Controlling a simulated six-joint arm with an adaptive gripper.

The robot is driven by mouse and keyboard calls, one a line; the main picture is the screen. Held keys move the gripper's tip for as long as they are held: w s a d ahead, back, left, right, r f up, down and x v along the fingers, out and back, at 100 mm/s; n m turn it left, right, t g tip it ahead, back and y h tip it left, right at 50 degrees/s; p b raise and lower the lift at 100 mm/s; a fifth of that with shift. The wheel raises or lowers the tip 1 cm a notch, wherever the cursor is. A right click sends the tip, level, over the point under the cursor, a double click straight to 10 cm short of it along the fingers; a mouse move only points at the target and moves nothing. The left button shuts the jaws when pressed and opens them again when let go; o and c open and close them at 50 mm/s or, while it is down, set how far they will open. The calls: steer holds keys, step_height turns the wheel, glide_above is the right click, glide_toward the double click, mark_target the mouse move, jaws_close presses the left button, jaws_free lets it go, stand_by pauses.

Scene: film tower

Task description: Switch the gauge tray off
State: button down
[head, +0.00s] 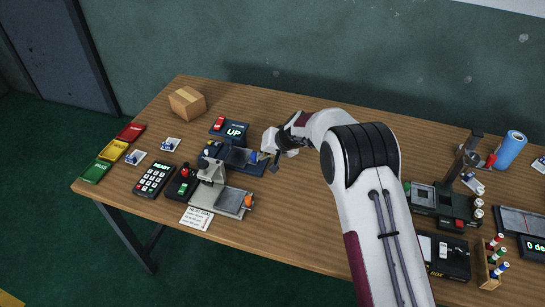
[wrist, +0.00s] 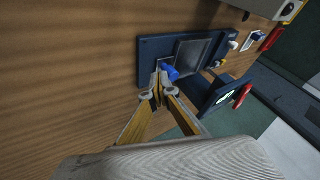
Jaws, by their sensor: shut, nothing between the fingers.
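What looks like the gauge tray is a dark blue unit (head: 249,168) on the left half of the table, with a grey plate; it also shows in the wrist view (wrist: 147,45). A small blue knob (wrist: 169,72) sits at its near edge in the wrist view. My gripper (head: 268,158) is at the right end of this unit. In the wrist view my gripper (wrist: 160,73) is shut and empty, its tips right beside the blue knob; I cannot tell whether they touch. A display box reading UP (head: 235,131) with a red switch (head: 219,123) stands behind the unit.
A cardboard box (head: 187,103) stands at the back left. A grey press-like device (head: 211,172), a red-knobbed box (head: 183,184) and a keypad (head: 153,180) stand in front of the unit. Bare table lies to the right of my gripper; more devices stand at far right.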

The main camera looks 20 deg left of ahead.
mark_target(252, 154)
steer(key=shift+a, duration=1.5)
steer(key=shift+d, duration=0.15)
steer(key=shift+w+d, duration=0.1)
steer(key=shift+d, duration=0.4)
steer(key=d, duration=0.3)
steer(key=shift+w+r, duration=0.1)
steer(key=shift+w, duration=0.15)
steer(key=v, duration=0.9)
steer(key=shift+r, duration=0.4)
steer(key=shift+s+d, duration=0.1)
steer(key=shift+s, duration=0.05)
